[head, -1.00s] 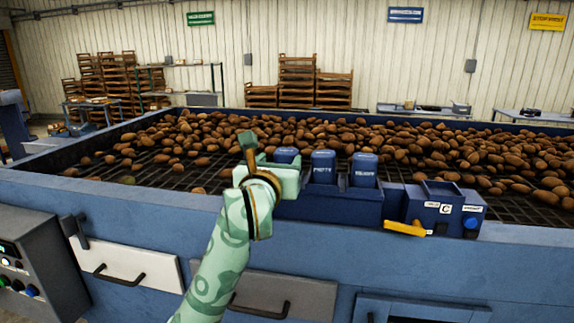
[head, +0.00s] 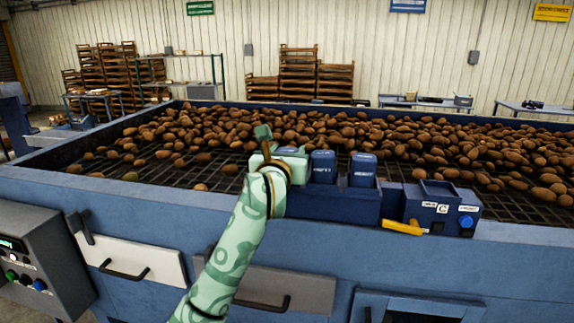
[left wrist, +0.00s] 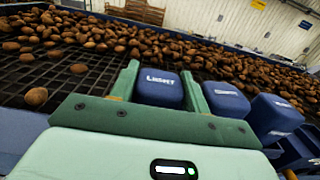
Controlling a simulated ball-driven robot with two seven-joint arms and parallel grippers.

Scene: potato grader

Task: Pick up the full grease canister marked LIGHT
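The blue canister marked LIGHT (left wrist: 160,88) stands in the left wrist view between the two fingers of my left gripper (left wrist: 163,95). One finger is on each side, very close to its walls; whether they press on it is unclear. In the head view the left gripper (head: 277,152) is at the left end of a blue canister rack (head: 340,203) and hides most of this canister. Two similar blue canisters, a middle one (head: 323,165) and a right one (head: 363,170), stand to its right; their labels are too small to read surely. My right gripper is not in view.
The rack sits on the front edge of a blue grader (head: 120,205) with potatoes on a dark mesh bed. Right of the rack are a blue control box (head: 440,207) and a yellow handle (head: 403,227). Drawers and a grey panel (head: 40,265) are below.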

